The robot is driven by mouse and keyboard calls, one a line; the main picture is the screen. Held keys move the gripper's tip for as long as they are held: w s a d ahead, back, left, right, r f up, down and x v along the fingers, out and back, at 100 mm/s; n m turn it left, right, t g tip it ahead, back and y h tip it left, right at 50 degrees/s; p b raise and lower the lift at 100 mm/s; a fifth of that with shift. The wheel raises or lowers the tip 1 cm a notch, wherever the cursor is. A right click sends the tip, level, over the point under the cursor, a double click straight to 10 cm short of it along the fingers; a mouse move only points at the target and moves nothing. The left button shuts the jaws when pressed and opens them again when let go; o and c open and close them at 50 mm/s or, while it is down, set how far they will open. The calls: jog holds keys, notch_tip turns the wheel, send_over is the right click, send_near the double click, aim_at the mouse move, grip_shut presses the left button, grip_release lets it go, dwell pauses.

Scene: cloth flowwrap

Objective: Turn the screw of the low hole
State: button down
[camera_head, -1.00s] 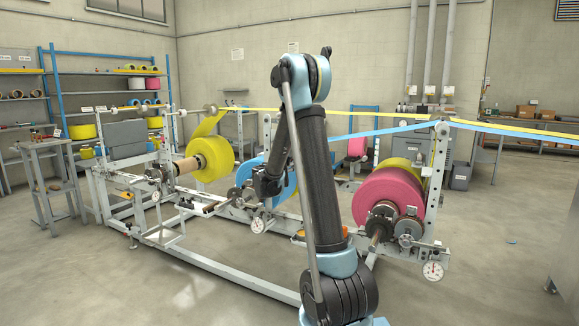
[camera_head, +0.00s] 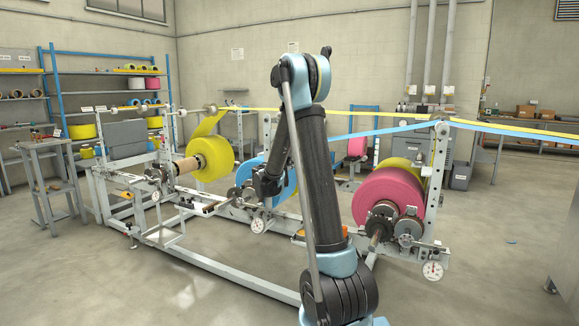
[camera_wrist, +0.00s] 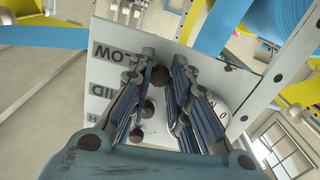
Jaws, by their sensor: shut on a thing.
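In the wrist view, a pale plate (camera_wrist: 103,78) carries the labels LOW (camera_wrist: 120,54), MID and a partly covered H, all upside down. A dark round screw head (camera_wrist: 160,77) beside the LOW label is the screw of the low hole. Two more dark screw heads, the MID one (camera_wrist: 148,107) and the H one (camera_wrist: 135,135), sit in a slanting row with it. My gripper (camera_wrist: 164,60) has a finger on each side of the low screw and is shut on it. In the head view my own arm hides the gripper.
A white round dial (camera_wrist: 218,112) sits right of the fingers. A blue web roll (camera_wrist: 272,25) is close at the top right. In the head view the machine frame (camera_head: 235,275) bears a yellow roll (camera_head: 211,157) and a pink roll (camera_head: 385,197). Open floor lies in front.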

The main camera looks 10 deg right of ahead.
jog(key=shift+n, duration=0.5)
jog(key=c, duration=1.5)
grip_release()
jog(key=v, duration=1.2)
jog(key=shift+d, duration=0.1)
